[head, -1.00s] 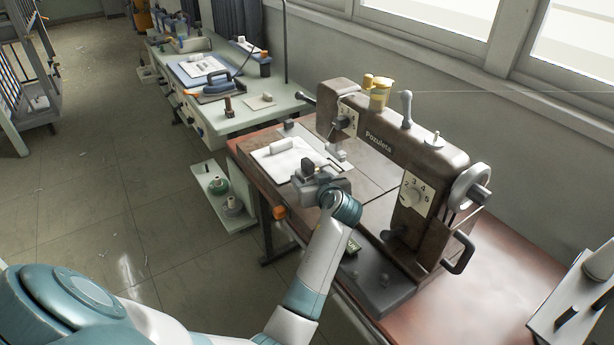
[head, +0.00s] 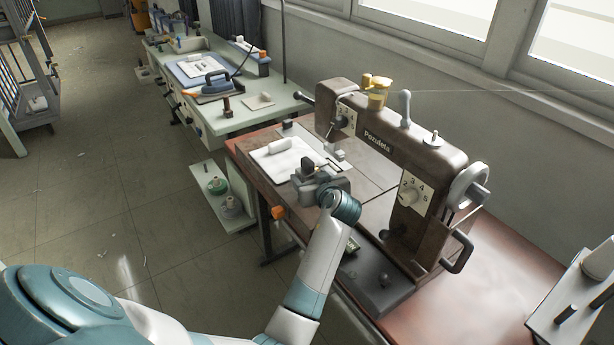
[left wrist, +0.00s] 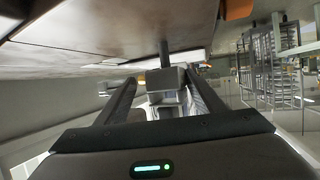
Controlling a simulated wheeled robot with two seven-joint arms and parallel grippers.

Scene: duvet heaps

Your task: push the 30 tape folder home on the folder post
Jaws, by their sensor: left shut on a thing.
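My left gripper (head: 312,182) is at the front edge of the machine bed, left of the sewing machine (head: 385,165). In the left wrist view its two dark fingers (left wrist: 160,103) are closed on a grey block-like piece, which I take for the 30 tape folder (left wrist: 166,82). A short dark post (left wrist: 164,52) stands directly behind the folder in that view, in line with it. I cannot tell whether the folder is seated on the post or apart from it. No number is legible on it. My right gripper is not in view.
A white pad (head: 298,165) with a white roll (head: 280,146) lies left of the gripper. An orange knob (head: 278,212) sits at the table's front edge. A second table with an iron (head: 216,84) stands further back. The brown tabletop (head: 490,262) at right is mostly clear.

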